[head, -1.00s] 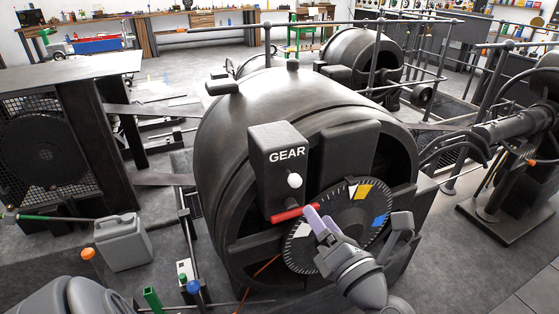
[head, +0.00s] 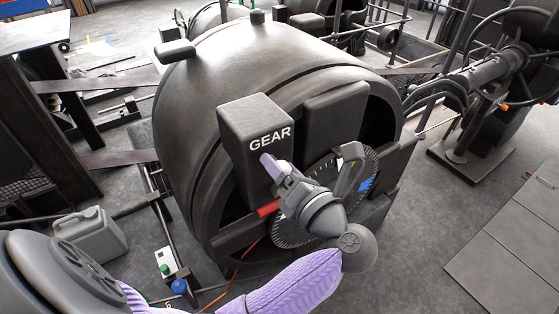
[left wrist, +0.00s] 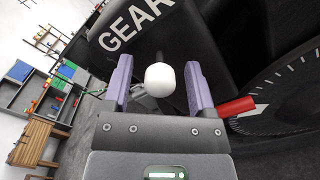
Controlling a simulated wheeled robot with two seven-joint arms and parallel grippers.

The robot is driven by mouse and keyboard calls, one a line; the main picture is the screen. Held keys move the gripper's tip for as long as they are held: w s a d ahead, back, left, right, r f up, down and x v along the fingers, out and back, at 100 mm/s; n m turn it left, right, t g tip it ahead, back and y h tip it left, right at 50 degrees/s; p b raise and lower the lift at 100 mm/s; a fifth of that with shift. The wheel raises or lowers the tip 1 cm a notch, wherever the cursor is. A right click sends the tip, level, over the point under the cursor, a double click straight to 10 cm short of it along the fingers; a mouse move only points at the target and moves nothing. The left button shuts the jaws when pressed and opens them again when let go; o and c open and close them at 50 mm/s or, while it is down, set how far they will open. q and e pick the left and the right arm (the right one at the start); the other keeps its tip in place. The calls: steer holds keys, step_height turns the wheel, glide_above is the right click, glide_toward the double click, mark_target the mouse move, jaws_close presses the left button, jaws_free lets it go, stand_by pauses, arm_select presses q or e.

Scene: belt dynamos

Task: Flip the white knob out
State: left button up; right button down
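The white knob (left wrist: 160,79) shows in the left wrist view, between the two purple fingers of my left gripper (left wrist: 158,85). There is a gap on each side of it, wider on the left, so the fingers are open around it. The dark box marked GEAR (head: 257,135) carries the knob. In the head view my left gripper (head: 275,170) is in front of the box and hides the knob. A red pointer (left wrist: 237,107) lies just right of the right finger. My right gripper is not in view.
The graduated dial (head: 290,233) is behind and below my gripper, on the dark dynamo (head: 205,130). A grey jerrycan (head: 88,236) stands on the floor at left.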

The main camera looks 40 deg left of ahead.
arm_select(q)
jaws_close()
stand_by(0.6)
stand_by(0.7)
